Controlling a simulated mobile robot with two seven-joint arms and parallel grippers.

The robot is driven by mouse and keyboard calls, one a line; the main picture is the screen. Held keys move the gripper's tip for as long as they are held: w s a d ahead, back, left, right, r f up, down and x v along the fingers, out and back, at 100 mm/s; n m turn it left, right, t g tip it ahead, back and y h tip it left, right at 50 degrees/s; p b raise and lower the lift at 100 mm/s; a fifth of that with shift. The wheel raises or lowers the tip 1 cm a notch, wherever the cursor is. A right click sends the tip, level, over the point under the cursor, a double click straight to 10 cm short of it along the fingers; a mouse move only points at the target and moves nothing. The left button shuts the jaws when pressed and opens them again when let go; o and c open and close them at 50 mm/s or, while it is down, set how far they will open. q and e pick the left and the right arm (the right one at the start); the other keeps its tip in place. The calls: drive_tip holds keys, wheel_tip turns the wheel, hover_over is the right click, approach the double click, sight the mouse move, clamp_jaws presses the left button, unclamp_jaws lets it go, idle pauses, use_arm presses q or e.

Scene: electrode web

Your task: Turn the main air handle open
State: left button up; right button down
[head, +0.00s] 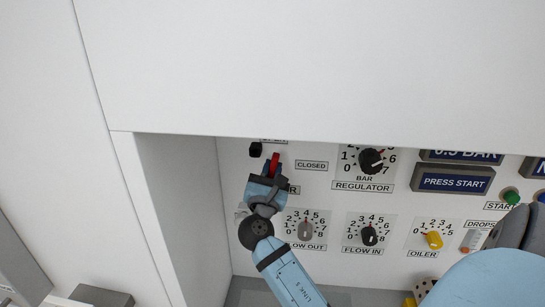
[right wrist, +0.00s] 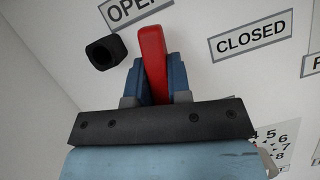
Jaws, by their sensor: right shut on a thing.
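The main air handle is a red lever (head: 275,161) on the white panel. It stands nearly upright in the head view, its tip just below the OPEN label. The CLOSED label (head: 311,165) is to its right. My right gripper (head: 270,172) is shut on the lever. In the right wrist view the red lever (right wrist: 151,60) is between the two blue fingers (right wrist: 154,78), its top reaching the OPEN label (right wrist: 137,8). The CLOSED label (right wrist: 251,37) is apart to the right. The lever's pivot is hidden by the gripper. My left gripper is not in view.
A black fitting (head: 256,149) sticks out left of the lever and also shows in the right wrist view (right wrist: 105,52). The regulator knob (head: 371,161), flow knobs (head: 370,236) and a yellow oiler knob (head: 433,240) are to the right. A white side wall (head: 180,190) bounds the recess.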

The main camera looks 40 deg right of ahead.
drive_tip(key=shift+r+n+t+y+p, duration=0.3)
drive_tip(key=shift+n+t+p, duration=0.3)
drive_tip(key=shift+n, duration=0.4)
drive_tip(key=shift+n+p, duration=0.35)
drive_tip(key=shift+n, duration=0.05)
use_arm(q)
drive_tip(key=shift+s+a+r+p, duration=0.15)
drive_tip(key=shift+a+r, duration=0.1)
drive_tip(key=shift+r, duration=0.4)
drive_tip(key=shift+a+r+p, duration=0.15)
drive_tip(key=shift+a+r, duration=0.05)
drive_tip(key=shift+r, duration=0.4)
use_arm(e)
drive_tip(key=shift+f+n+t, duration=0.1)
drive_tip(key=shift+n+t, duration=0.2)
drive_tip(key=shift+n, duration=0.1)
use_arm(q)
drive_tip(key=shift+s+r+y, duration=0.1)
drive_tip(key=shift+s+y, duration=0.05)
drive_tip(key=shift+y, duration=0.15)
use_arm(e)
drive_tip(key=shift+f+n+y, duration=0.1)
drive_tip(key=shift+n+y, duration=0.2)
drive_tip(key=c, duration=1.2)
unclamp_jaws()
drive_tip(key=shift+c, duration=0.2)
drive_tip(key=shift+o, duration=0.9)
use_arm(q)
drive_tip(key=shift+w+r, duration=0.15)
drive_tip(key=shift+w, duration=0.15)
